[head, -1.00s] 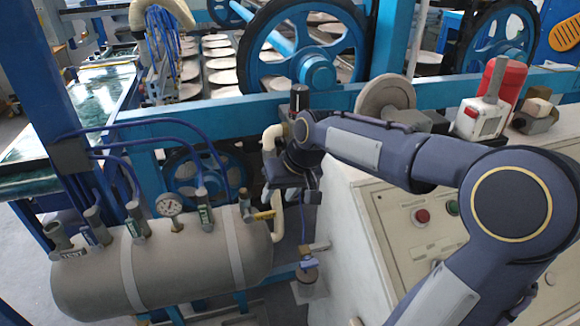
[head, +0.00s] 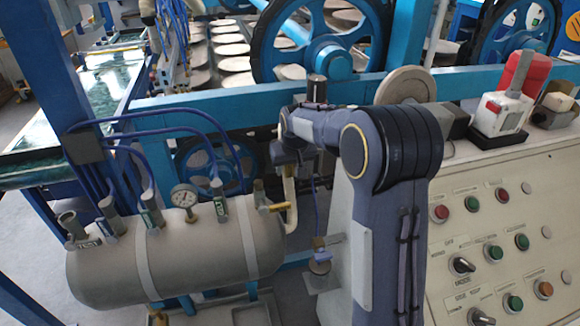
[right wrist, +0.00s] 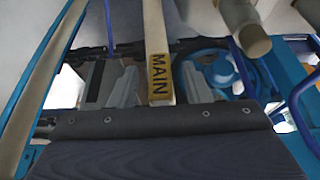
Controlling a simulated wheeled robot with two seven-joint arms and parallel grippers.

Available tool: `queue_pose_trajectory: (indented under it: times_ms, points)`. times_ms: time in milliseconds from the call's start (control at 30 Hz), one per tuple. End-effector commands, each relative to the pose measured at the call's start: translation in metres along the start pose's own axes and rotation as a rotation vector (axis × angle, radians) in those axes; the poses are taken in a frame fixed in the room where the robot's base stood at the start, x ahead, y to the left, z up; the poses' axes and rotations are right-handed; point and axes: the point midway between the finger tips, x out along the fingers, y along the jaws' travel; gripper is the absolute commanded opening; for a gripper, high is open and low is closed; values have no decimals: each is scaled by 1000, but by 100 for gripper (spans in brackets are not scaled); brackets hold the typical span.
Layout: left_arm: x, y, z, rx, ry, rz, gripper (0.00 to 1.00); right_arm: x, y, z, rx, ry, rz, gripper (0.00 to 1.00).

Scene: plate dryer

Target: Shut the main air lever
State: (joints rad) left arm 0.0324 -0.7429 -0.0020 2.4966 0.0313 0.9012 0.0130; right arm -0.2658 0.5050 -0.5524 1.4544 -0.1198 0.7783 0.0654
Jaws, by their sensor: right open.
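The main air lever (head: 274,207) is a small yellow handle at the right end of the grey air tank (head: 190,262) in the head view. In the right wrist view the lever (right wrist: 160,78) shows close up as a pale bar with a yellow end marked MAIN. My right gripper (head: 290,157) is just above the lever in the head view, its fingers mostly hidden by the wrist. In the right wrist view the right gripper (right wrist: 158,88) is open, with the MAIN end appearing between its fingers. I cannot tell whether they touch it. My left gripper is not in view.
A pressure gauge (head: 184,196) and several valves with blue hoses stand on the tank. A cream pipe (head: 291,200) runs beside the lever. A control panel (head: 470,225) stands at right, and a blue machine frame (head: 225,108) crosses behind.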

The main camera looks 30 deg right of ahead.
Motion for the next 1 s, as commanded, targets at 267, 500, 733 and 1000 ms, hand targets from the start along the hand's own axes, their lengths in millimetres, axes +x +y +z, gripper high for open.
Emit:
queue_pose_trajectory:
  times_ms: [267, 500, 733, 1000]
  points:
    - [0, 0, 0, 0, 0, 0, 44, 2, 0, 0, 0, 0, -1, 44]
    - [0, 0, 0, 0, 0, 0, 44, 2, 0, 0, 0, 0, -1, 14]
    - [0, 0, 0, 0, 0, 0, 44, 2, 0, 0, 0, 0, -1, 0]
    - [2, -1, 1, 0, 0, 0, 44, 3, 0, 0, 13, 0, -27, 0]
